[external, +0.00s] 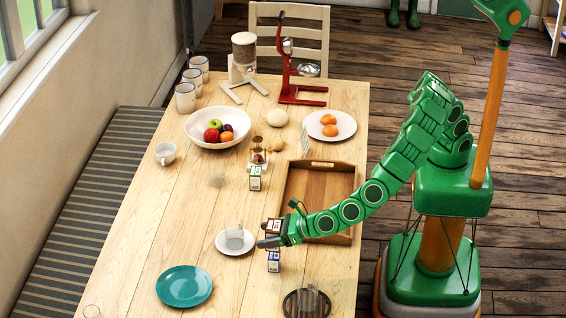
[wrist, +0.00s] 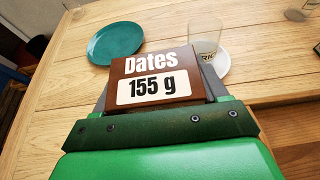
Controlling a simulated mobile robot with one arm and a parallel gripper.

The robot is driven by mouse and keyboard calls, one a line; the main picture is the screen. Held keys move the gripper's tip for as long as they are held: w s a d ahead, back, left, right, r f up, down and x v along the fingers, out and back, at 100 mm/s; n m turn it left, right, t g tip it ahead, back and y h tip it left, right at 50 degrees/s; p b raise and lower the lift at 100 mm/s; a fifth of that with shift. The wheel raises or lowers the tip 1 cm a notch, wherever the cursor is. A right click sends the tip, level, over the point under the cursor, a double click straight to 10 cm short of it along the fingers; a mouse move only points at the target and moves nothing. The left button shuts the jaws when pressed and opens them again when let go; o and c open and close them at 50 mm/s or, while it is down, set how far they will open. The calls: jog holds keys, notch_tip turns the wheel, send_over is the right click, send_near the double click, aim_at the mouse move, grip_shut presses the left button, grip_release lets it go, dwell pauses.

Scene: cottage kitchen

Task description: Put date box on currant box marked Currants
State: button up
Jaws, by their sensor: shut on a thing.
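My gripper (external: 268,241) is shut on the brown date box, whose label "Dates 155 g" faces the wrist camera (wrist: 155,78). In the external view the date box (external: 273,225) is partly hidden by my gripper, above the table left of the wooden tray. A small white and blue box (external: 273,261) stands just in front of my gripper in that view. A white and green box (external: 255,179) stands farther back, near the tray's left side. The lettering on these two boxes is too small to read, so I cannot tell which is marked Currants.
A white saucer with a clear glass (external: 235,241) is close left of my gripper. A teal plate (external: 184,286) lies front left, a dark round rack (external: 306,303) front right. The wooden tray (external: 346,178) is on the right. A fruit bowl (external: 198,139) stands farther back.

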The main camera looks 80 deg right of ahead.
jog(key=shift+f, duration=1.9)
jog(key=shift+f, duration=0.15)
jog(key=o, duration=1.2)
jog(key=shift+c, duration=0.2)
jog(key=shift+r, duration=0.2)
jog(key=v, duration=1.2)
